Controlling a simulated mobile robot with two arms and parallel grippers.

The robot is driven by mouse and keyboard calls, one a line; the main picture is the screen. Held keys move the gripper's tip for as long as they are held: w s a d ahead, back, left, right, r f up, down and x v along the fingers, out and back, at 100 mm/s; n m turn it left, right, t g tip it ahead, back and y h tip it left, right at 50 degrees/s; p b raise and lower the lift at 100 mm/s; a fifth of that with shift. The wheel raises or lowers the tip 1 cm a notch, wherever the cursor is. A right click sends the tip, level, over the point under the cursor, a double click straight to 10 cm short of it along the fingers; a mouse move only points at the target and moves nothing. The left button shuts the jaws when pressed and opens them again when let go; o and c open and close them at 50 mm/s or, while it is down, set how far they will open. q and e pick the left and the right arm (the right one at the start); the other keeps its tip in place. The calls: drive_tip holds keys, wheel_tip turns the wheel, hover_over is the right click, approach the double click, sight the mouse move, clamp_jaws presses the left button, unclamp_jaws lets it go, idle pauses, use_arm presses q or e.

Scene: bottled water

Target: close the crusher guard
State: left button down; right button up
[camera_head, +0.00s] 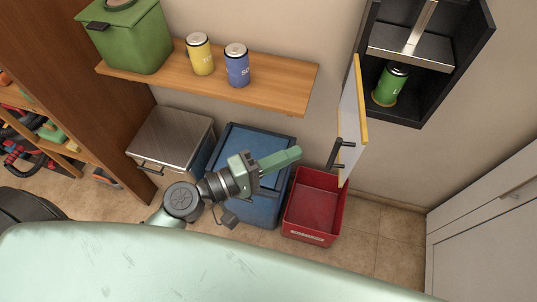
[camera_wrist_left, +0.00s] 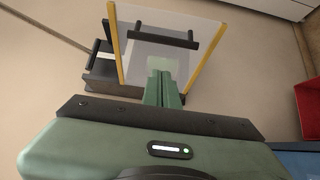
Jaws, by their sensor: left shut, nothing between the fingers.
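The crusher guard (camera_head: 350,115) is a pale clear panel with yellow edges and a dark bar handle (camera_head: 339,153). It stands swung open from the black crusher (camera_head: 408,112) on the wall. A green can (camera_head: 391,85) stands inside the crusher. My left gripper (camera_head: 298,152) is shut and empty, to the left of the handle and apart from it. In the left wrist view its shut fingers (camera_wrist_left: 162,80) point toward the guard (camera_wrist_left: 150,45), which shows with its two yellow edges and handle (camera_wrist_left: 165,37). My right gripper is not in view.
A red bin (camera_head: 315,205) stands below the guard, beside a blue bin (camera_head: 258,205) and a metal-lidded bin (camera_head: 172,137). A wooden shelf (camera_head: 270,93) holds a yellow can (camera_head: 200,55), a blue can (camera_head: 237,66) and a green container (camera_head: 130,40). A white cabinet (camera_head: 490,225) is at right.

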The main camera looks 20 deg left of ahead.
use_arm(q)
drive_tip(key=d+p, duration=0.1)
drive_tip(key=d, duration=0.1)
drive_tip(key=w+d+p, duration=0.1)
drive_tip(key=d, duration=0.2)
drive_tip(key=shift+w+d, duration=0.1)
drive_tip(key=shift+d, duration=0.1)
